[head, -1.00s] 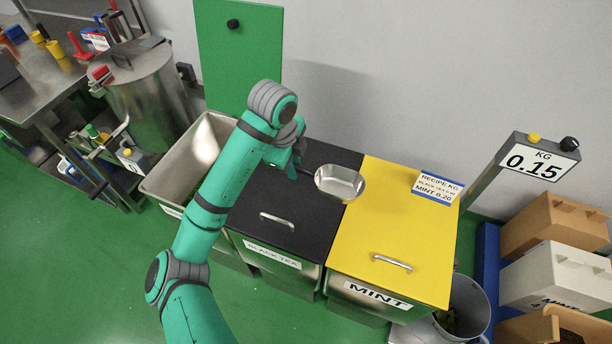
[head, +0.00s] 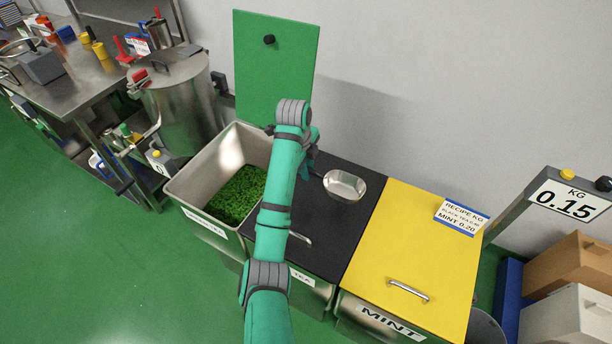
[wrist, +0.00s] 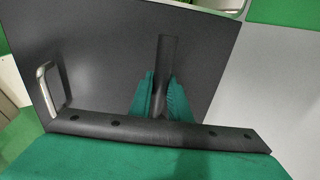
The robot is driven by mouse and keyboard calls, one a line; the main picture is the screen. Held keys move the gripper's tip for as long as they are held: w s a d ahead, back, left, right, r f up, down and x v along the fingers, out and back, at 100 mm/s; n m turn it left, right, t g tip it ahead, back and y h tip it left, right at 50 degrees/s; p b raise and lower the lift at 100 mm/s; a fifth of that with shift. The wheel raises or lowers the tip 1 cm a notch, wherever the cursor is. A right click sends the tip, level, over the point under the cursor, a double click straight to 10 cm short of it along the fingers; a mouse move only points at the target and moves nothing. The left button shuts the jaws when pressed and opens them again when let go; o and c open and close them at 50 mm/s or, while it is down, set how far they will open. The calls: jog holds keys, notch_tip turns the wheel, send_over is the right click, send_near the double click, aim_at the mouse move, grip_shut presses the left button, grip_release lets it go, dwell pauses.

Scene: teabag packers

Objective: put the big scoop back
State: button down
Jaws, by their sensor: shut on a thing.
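The big scoop (head: 345,185) has a shiny steel pan, which hangs over the black lid of the black tea bin in the head view. The pan looks empty. My gripper (head: 309,166) is at the left end of the scoop, partly hidden by my arm. In the wrist view my gripper (wrist: 160,98) is shut on the scoop's dark handle (wrist: 168,55), with a green finger on each side. The pan cannot be made out in that view. I cannot tell how high the scoop is above the lid.
The open bin (head: 198,182) with green leaves stands left of the black lid (head: 336,232); its green lid (head: 276,70) is up. The yellow mint lid (head: 415,250) is shut. A scale display (head: 568,203) reads 0.15. A steel drum (head: 180,105) and a cluttered table (head: 75,90) stand left.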

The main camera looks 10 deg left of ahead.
jog(key=shift+w+a+f, duration=0.3)
jog(key=shift+w+f, duration=0.25)
jog(key=shift+f, duration=0.1)
jog(key=shift+s+x, duration=0.15)
jog(key=shift+x, duration=0.6)
jog(key=shift+s+x, duration=0.1)
jog(key=shift+x, duration=0.65)
jog(key=shift+a+f, duration=0.15)
jog(key=shift+f, duration=0.05)
jog(key=c, duration=1.7)
grip_release()
jog(key=shift+o, duration=0.2)
jog(key=v, duration=0.8)
jog(key=shift+a+r, duration=0.15)
jog(key=shift+r, duration=0.25)
jog(key=shift+v, duration=1.75)
